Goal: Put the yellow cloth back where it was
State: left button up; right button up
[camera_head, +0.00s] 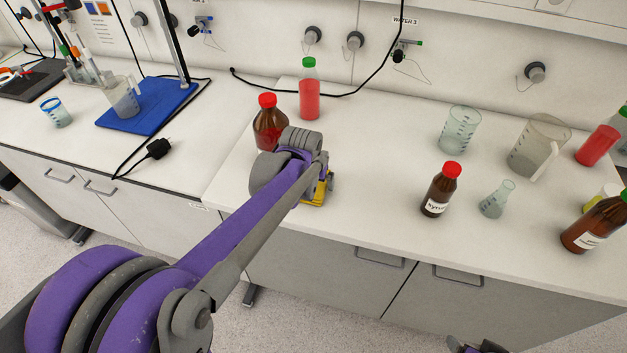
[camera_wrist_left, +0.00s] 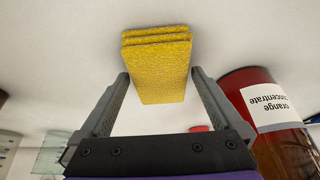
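The yellow cloth (camera_wrist_left: 158,55) is a folded, layered pad on the white counter. It lies close to the counter's front edge in the head view, where only a part of the cloth (camera_head: 312,201) shows beside my left gripper (camera_head: 318,188), and my arm hides the rest. In the wrist view, the two fingers of my left gripper (camera_wrist_left: 160,75) are spread on either side of the cloth, with narrow gaps visible beside it. Whether they touch it is hard to tell. A small piece of my right arm shows at the bottom edge of the head view; its fingers do not show.
A brown bottle labelled orange concentrate (camera_wrist_left: 265,100) stands close beside the gripper; it shows in the head view (camera_head: 268,128) too. A red juice bottle (camera_head: 309,95) stands behind. A brown bottle (camera_head: 440,190), flask (camera_head: 495,200) and beakers stand right. Counter between is clear.

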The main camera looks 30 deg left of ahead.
pick_arm(q)
jog(key=shift+r, duration=0.1)
jog(key=shift+r, duration=0.35)
jog(key=p+v, duration=0.1)
jog(key=v, duration=1)
jog(key=s+d+f+m, duration=0.1)
jog(key=s+d+f, duration=0.3)
jog(key=s, duration=0.3)
jog(key=s+d+f+m+t+h, duration=0.1)
jog(key=s+d+f, duration=0.4)
jog(key=s+f, duration=0.2)
jog(key=shift+s+m, duration=0.4)
jog(key=shift+s, duration=0.35)
jog(key=shift+d, duration=0.15)
